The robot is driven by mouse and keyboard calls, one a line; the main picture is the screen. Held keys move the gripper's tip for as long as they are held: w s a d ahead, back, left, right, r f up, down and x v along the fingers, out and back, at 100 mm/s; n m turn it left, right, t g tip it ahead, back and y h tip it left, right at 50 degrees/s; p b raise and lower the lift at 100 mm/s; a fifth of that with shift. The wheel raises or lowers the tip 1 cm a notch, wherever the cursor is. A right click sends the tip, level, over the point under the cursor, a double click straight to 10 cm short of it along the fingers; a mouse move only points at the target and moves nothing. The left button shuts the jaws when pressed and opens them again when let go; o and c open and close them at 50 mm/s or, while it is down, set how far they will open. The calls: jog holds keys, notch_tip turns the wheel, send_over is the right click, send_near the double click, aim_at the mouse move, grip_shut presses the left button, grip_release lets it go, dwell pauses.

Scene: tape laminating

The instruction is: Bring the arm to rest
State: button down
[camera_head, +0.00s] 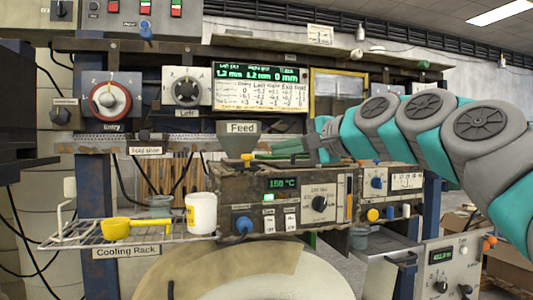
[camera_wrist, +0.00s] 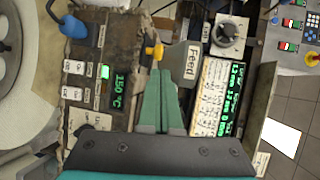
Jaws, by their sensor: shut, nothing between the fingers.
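My gripper (camera_head: 265,153) reaches in from the right in the head view, held level above the heater box (camera_head: 285,185) that reads 150 °C. In the wrist view its two green fingers (camera_wrist: 161,75) lie together, shut and empty. The fingertips are close to the Feed funnel (camera_head: 240,138) and a small yellow knob (camera_wrist: 154,51); I cannot tell whether they touch. The grey and teal arm is mine and stretches across the right side, hiding part of the panel behind.
A cooling rack (camera_head: 150,236) at the lower left holds a yellow scoop (camera_head: 128,226) and a white cup (camera_head: 201,213). Dial panels and a readout screen (camera_head: 256,73) stand behind. A large round pale drum (camera_head: 320,280) is in front below. Shelves run overhead.

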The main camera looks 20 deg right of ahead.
jog(key=v, duration=0.7)
jog(key=s+a+f+n+g+h, duration=0.1)
jog(key=s+a+f+n+g, duration=0.15)
jog(key=a+f, duration=0.45)
jog(key=s+a+f+n+g, duration=0.1)
jog(key=a+f+n+g, duration=0.15)
jog(key=f, duration=0.85)
jog(key=s+a+f+n+g+h, duration=0.1)
jog(key=s+a+f+n+g, duration=0.15)
jog(key=a+f, duration=0.45)
jog(key=s+d+f+n+g+h, duration=0.1)
jog(key=s+d+f+g, duration=0.1)
jog(key=s+f, duration=0.5)
jog(key=s+d+f+n+g+h, duration=0.2)
jog(key=s+d+f+g, duration=0.1)
jog(key=s+f, duration=0.5)
jog(key=s+d+f+n+g+h, duration=0.2)
jog(key=s+f, duration=0.6)
jog(key=f, duration=0.4)
jog(key=shift+d+f+g, duration=0.2)
jog(key=shift+d+g, duration=0.25)
jog(key=shift+g, duration=0.3)
